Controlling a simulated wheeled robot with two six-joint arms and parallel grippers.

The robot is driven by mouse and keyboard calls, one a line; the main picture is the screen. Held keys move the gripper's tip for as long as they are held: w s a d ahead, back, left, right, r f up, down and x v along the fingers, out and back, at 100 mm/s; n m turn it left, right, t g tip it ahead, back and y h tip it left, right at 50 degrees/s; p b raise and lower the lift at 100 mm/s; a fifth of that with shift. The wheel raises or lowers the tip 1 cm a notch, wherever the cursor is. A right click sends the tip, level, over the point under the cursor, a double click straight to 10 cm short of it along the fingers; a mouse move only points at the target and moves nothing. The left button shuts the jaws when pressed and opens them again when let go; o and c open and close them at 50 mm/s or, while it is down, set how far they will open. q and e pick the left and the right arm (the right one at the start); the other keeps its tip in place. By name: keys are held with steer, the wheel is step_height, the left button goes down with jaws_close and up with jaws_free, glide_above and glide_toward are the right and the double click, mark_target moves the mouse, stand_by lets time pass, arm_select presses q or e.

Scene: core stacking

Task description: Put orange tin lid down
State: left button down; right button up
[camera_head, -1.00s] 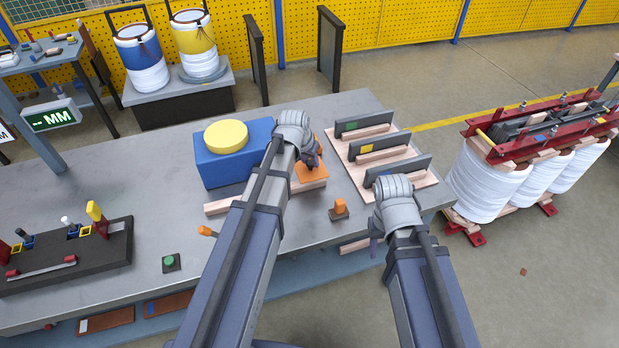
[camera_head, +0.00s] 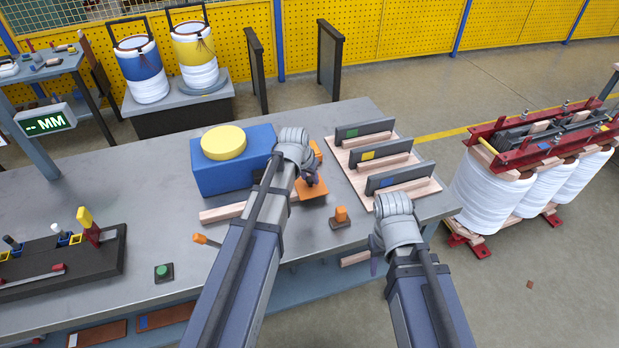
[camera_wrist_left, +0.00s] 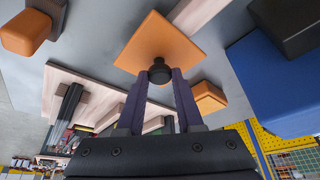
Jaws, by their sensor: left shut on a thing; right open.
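The orange lid (camera_head: 312,194) is a flat square plate with a black knob (camera_wrist_left: 160,71). My left gripper (camera_head: 311,179) is shut on that knob, and the lid (camera_wrist_left: 158,43) shows between its fingers in the left wrist view. The lid is over the table near the right end of a pale wooden strip (camera_head: 222,214); I cannot tell whether it touches anything. An orange block-like thing (camera_head: 316,149), likely the tin, stands just behind my left gripper; an orange box (camera_wrist_left: 209,97) also shows in the wrist view. My right gripper (camera_head: 376,254) is open beyond the table's front edge.
A blue box (camera_head: 222,178) with a yellow round top (camera_head: 223,142) stands left of my left gripper. A small orange piece on a dark base (camera_head: 340,217) is close to the right. A wooden board (camera_head: 350,164) carries several grey plates. A green button (camera_head: 163,271) sits near the front.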

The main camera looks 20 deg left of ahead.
arm_select(q)
steer(key=c, duration=0.6)
jaws_free()
steer(key=shift+o, duration=0.2)
steer(key=d+p+v, duration=0.1)
steer(key=p+v, duration=1.1)
steer(key=s+d+g+y, duration=0.1)
steer(key=s+d+g, duration=0.1)
steer(key=s+d, duration=0.4)
steer(key=s+d+f+m+g+y, duration=0.1)
steer(key=s+d+g, duration=0.2)
steer(key=s+d, duration=0.4)
steer(key=s, duration=0.6)
steer(key=shift+m, duration=0.3)
steer(key=shift+w+d+f, duration=0.1)
